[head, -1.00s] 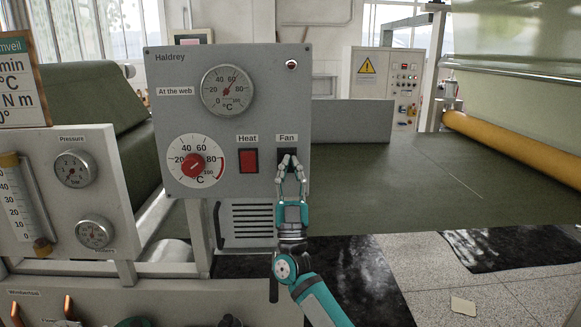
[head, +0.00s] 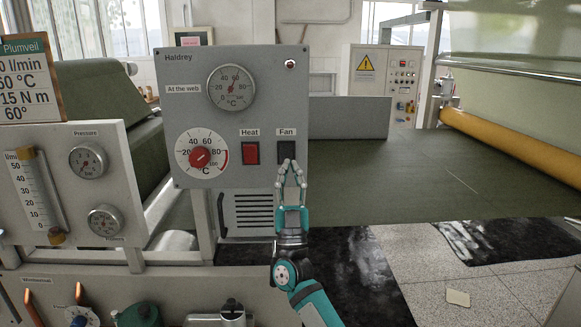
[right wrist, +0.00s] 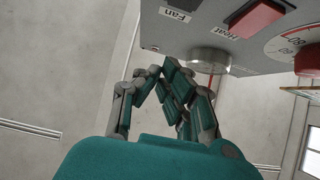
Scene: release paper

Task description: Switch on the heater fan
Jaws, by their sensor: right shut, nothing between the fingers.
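The grey Haldrey heater panel (head: 200,111) faces me in the head view. Its black Fan switch (head: 286,150) sits under the Fan label, right of the red Heat switch (head: 250,153). My right gripper (head: 289,166) is shut and empty, its fingertips at the Fan switch's lower edge. I cannot tell whether they touch it or which way the switch is tipped. My left gripper is out of view.
The panel also has a red temperature knob (head: 200,158), a dial gauge (head: 232,87) and a small red lamp (head: 291,64). A gauge panel (head: 75,200) stands at the left. Green web material (head: 440,175) extends behind at the right.

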